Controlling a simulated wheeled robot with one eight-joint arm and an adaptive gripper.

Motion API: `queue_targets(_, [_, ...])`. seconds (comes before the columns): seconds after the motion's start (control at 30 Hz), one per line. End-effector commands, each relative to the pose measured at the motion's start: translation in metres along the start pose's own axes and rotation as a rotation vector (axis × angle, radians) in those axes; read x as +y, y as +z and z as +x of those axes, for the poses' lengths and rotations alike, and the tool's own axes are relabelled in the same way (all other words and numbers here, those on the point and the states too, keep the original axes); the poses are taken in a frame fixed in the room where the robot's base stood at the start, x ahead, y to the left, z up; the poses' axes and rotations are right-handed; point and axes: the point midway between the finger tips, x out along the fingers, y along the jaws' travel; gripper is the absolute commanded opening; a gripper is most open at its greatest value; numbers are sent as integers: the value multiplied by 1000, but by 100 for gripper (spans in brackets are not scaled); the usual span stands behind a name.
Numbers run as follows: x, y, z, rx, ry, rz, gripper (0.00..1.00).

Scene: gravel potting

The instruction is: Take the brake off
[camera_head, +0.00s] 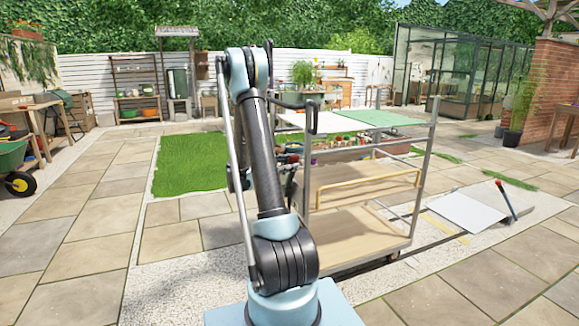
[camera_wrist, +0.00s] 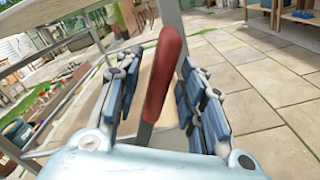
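A brake lever with a red grip (camera_wrist: 163,72) and a grey metal shaft stands tilted in the wrist view. My gripper (camera_wrist: 161,100) is open, with its blue-padded fingers on either side of the lever. Narrow gaps show between the grip and the fingers, so it is not clasped. The trolley (camera_head: 362,225) stands right of my arm in the head view, with metal posts, wooden decks and a yellow rail. Its wooden deck and a post also show behind the lever in the wrist view (camera_wrist: 65,14).
A white board (camera_head: 466,213) lies on the paving right of the trolley, with a red-topped stick (camera_head: 507,201) beside it. A green wheelbarrow (camera_head: 14,160) stands at far left. A grass patch (camera_head: 190,165) lies behind my arm. The paving at left is clear.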

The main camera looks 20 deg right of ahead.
Motion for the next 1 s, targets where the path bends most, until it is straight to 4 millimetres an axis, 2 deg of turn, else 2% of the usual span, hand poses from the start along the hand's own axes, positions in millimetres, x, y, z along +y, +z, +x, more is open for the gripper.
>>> queue_targets(0.37, [0,0,6,0,0,0,37])
queue_targets(0.4, [0,0,6,0,0,0,32])
queue_targets(0.53, [0,0,6,0,0,0,3])
queue_targets(0.57, [0,0,6,0,0,0,0])
queue_targets(0.83, [0,0,8,-1,-2,-5,0])
queue_targets(1.0, [3,2,21,-10,-17,-33,0])
